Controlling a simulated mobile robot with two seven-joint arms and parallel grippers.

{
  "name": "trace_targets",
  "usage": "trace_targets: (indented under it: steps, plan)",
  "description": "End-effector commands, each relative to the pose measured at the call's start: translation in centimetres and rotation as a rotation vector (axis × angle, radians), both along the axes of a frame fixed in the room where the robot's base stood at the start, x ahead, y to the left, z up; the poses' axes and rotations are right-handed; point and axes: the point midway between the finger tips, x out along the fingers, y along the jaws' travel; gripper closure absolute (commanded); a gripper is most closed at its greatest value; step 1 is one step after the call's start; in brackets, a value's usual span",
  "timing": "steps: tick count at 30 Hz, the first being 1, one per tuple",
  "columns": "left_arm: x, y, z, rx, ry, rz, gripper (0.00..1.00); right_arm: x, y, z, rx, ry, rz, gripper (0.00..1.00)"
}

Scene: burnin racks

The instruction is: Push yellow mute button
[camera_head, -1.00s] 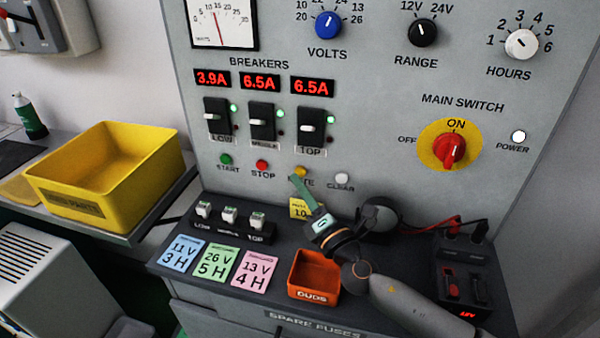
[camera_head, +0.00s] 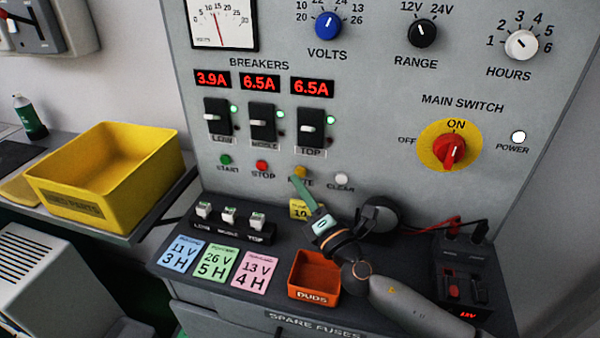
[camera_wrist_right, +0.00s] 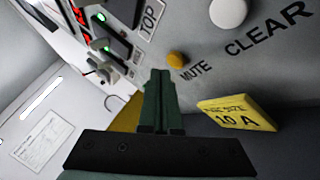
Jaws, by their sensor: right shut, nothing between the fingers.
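The yellow mute button (camera_head: 300,172) sits on the grey panel between the red stop button (camera_head: 262,167) and the white clear button (camera_head: 341,180). It also shows in the right wrist view (camera_wrist_right: 177,60), with the MUTE label beside it. My right gripper (camera_head: 294,180) has its green fingers shut and empty, just below and left of the yellow button. In the wrist view its fingertips (camera_wrist_right: 160,72) lie close to the button, with a small gap showing in the picture. Contact cannot be made out. My left gripper is not in view.
A yellow note (camera_head: 298,208) stands below the button. An orange DUDS bin (camera_head: 314,292), a row of small fuses (camera_head: 230,218) and coloured cards (camera_head: 210,265) lie on the ledge. A green start button (camera_head: 225,160) and breakers (camera_head: 263,122) are at left.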

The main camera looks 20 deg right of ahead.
Motion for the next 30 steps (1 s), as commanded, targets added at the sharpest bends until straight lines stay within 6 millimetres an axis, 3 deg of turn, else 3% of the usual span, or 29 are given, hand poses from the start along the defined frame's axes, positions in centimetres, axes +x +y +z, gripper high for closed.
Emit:
trace_targets:
  steps: [30]
  plan:
    - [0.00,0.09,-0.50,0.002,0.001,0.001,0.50,0.72,-0.50,-0.03,0.000,0.000,-0.001,1.00]
